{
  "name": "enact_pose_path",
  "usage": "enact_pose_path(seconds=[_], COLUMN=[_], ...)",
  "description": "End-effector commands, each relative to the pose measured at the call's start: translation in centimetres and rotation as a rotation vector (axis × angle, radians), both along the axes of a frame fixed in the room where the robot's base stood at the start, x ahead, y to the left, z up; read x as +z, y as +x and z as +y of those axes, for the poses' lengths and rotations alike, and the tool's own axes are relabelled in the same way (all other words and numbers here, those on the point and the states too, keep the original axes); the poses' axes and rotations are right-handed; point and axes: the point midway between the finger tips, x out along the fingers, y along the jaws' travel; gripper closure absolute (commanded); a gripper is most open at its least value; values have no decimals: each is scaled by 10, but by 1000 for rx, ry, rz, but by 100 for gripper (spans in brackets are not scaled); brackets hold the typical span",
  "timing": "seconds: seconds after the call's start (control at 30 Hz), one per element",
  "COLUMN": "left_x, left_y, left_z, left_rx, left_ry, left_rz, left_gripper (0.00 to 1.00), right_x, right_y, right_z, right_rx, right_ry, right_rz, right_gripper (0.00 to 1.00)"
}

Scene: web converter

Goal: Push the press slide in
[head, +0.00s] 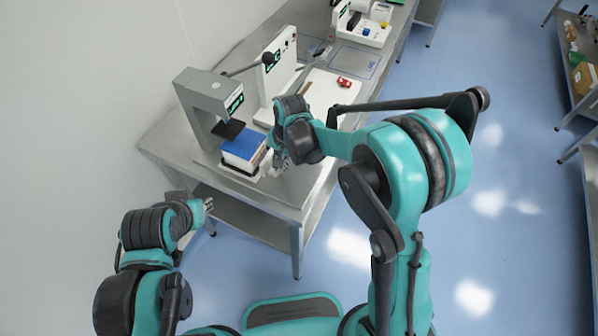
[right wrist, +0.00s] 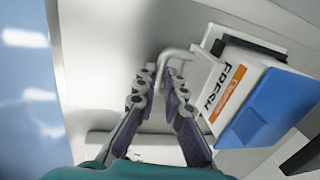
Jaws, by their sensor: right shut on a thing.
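The press (head: 208,100) is a grey frame standing on the steel table, with a dark pressing plate over its opening. Its slide (head: 238,172) sticks out at the front and bears a white package marked FRESH (right wrist: 228,92) with a blue top (head: 243,144). A pale bent handle (right wrist: 176,53) shows at the slide in the right wrist view. My right gripper (head: 279,160) is at the slide's right side; in the right wrist view its fingers (right wrist: 163,82) are shut on the handle. My left gripper (head: 208,204) is off the table's front left edge, apart from the slide; its finger gap is too small to judge.
A white lever machine (head: 278,68) stands behind the press, with a small red object (head: 344,82) on the pale surface beside it. More devices (head: 362,25) stand farther back. A wall is at the left. Blue floor (head: 480,150) lies open at the right, before shelves.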

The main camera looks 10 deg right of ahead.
Motion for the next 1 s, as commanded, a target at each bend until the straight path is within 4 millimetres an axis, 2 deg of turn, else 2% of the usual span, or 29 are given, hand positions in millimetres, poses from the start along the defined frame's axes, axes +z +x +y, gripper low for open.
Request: enact_pose_path(seconds=[0.1, 0.3, 0.77, 0.8, 0.83, 1.0], left_x=[-1, -2, -2, -2, -2, -2], left_y=[0, 0, 0, 0, 0, 0], left_z=[0, 0, 0, 0, 0, 0], left_rx=[0, 0, 0, 0, 0, 0], left_ry=[0, 0, 0, 0, 0, 0], left_rz=[0, 0, 0, 0, 0, 0], left_gripper=[74, 74, 74, 74, 74, 74], right_x=[0, 0, 1, 1, 1, 0], right_y=[11, 23, 27, 27, 28, 27], right_z=[17, 34, 40, 40, 40, 39], right_rx=[2, 0, 0, 0, 0, 0], right_ry=[1, 1, 4, 4, 4, 3], right_rz=[-1, -1, -4, -4, -5, -3], right_gripper=[100, 100, 100, 88, 81, 81])
